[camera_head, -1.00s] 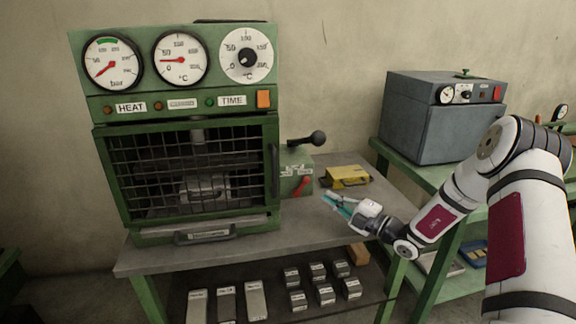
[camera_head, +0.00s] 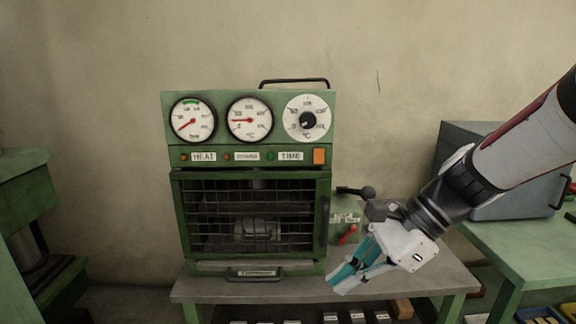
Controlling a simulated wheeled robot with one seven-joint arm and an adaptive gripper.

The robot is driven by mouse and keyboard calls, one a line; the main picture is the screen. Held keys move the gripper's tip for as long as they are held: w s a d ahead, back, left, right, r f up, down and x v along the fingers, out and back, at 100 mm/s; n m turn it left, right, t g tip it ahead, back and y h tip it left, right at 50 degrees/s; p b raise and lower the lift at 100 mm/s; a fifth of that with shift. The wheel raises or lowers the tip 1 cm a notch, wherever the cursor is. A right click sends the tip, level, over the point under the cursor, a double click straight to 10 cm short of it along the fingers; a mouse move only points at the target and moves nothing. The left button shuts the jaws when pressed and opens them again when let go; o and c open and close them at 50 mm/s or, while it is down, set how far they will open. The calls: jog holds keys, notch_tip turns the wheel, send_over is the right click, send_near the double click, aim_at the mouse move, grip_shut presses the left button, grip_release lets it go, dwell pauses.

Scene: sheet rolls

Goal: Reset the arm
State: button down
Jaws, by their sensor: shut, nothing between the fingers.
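My gripper (camera_head: 342,285) is in front of the right end of the grey bench (camera_head: 185,289), fingers pointing down and to the left. Its teal-lined fingers are together with nothing between them. My arm reaches in from the upper right. The green press machine (camera_head: 250,130) stands on the bench to the left of the gripper, apart from it. Its mesh door (camera_head: 215,215) is closed.
A black-knobbed lever (camera_head: 362,191) and a red lever (camera_head: 347,235) stick out at the machine's right side, close to my gripper. A grey oven box (camera_head: 460,135) stands on a green table (camera_head: 515,250) at the right, partly behind my arm. Green machinery (camera_head: 25,185) stands at the left edge.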

jog(key=s+d+r+n+t+h+p, duration=0.2)
jog(key=s+d+r+n+h, duration=0.1)
jog(key=s+n, duration=0.5)
jog(key=s+d+r+n+t+h+p, duration=0.1)
jog(key=s+d+r+n+h+p, duration=0.1)
jog(key=s+d+r+n+h, duration=0.2)
jog(key=s+d+n+h, duration=0.1)
jog(key=s+d+n, duration=0.2)
jog(key=s+n, duration=0.1)
jog(key=shift+s+r+t, duration=0.3)
jog(key=shift+s+t, duration=0.1)
jog(key=shift+s, duration=0.1)
